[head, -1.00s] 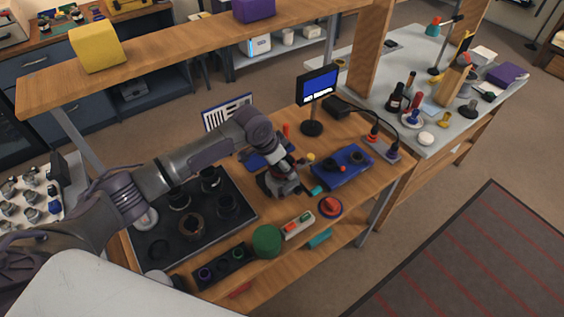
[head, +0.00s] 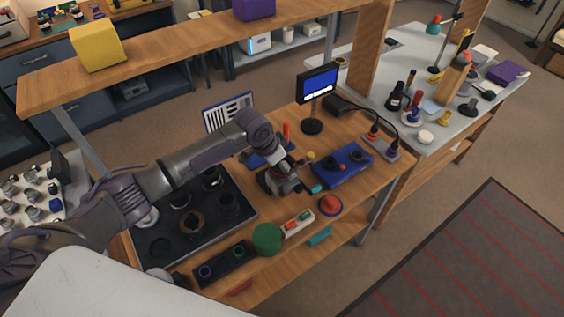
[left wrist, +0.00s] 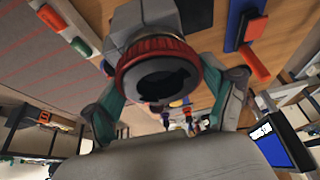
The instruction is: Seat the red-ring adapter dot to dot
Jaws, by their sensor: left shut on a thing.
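The red-ring adapter (left wrist: 158,50) shows large in the left wrist view, a dark round opening edged by a ribbed red ring. My left gripper (left wrist: 168,112) is shut on it, with a teal-edged finger on each side. A grey body shows behind the ring; I cannot tell whether it touches the adapter. In the head view my left gripper (head: 287,186) is low over the wooden bench, just left of the blue tray (head: 357,172). The gripper largely hides the adapter there. The alignment dots cannot be made out. My right gripper is not in view.
A black tray (head: 165,262) with several round dark parts lies under my left arm. A red round piece (head: 330,205), a green ball (head: 267,238) and a small light box (head: 298,222) sit near the front edge. A screen on a stand (head: 318,88) stands behind.

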